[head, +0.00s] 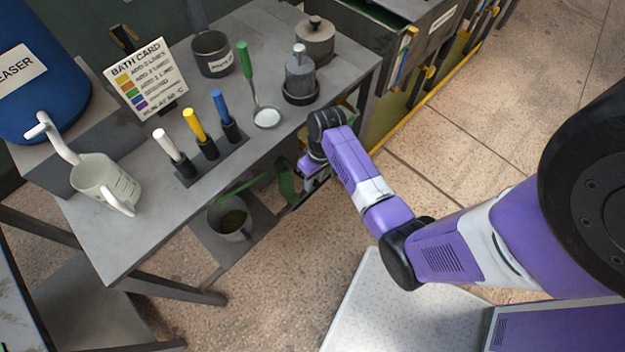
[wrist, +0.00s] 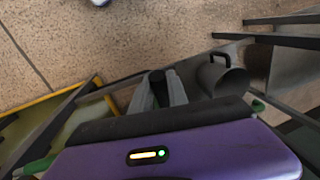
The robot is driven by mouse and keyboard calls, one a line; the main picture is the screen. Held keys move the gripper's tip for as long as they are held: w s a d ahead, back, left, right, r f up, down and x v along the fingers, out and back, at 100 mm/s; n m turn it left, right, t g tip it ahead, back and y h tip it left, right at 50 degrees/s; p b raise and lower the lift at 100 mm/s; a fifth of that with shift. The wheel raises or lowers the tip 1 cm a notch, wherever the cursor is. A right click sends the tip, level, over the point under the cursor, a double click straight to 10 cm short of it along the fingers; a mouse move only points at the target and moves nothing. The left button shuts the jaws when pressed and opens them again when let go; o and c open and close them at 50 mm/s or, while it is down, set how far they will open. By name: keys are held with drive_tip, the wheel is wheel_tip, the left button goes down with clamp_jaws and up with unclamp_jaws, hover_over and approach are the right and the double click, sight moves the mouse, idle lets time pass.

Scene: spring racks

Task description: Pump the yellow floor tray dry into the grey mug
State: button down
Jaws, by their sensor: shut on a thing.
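The grey mug (head: 228,222) stands low beneath the bench edge, with dark greenish liquid in it. It also shows in the wrist view (wrist: 222,78). A green pump (head: 286,180) stands to its right, its spout reaching left over the mug. My gripper (head: 312,168) is beside the top of the pump. In the wrist view, my gripper (wrist: 160,90) is shut on a dark upright piece that looks like the pump handle (wrist: 158,78). A yellow-edged tray (wrist: 92,90) with a pale greenish inside shows at lower left there. My arm and gripper hide the pump's lower part.
The bench (head: 130,235) above holds a white jug (head: 105,182), a bath card (head: 147,75), coloured handles in a rack (head: 210,160), a ladle (head: 266,117) and a dark pot (head: 212,55). A blue drum (head: 40,85) stands left. The floor at right (head: 520,110) is clear.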

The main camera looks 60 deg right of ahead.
idle(0.4)
drive_tip(key=shift+s+f+t+b, duration=0.3)
drive_tip(key=shift+f+t, duration=0.1)
drive_tip(key=shift+f, duration=0.25)
wheel_tip(320, 180, down, 9)
drive_tip(key=t+h+b, duration=0.2)
drive_tip(key=t+b, duration=0.4)
drive_tip(key=b, duration=0.6)
drive_tip(key=shift+w+f+n+t, duration=0.15)
drive_tip(key=shift+w+n+t, duration=0.15)
drive_tip(key=shift+n+t, duration=0.1)
drive_tip(key=c, duration=1.3)
unclamp_jaws()
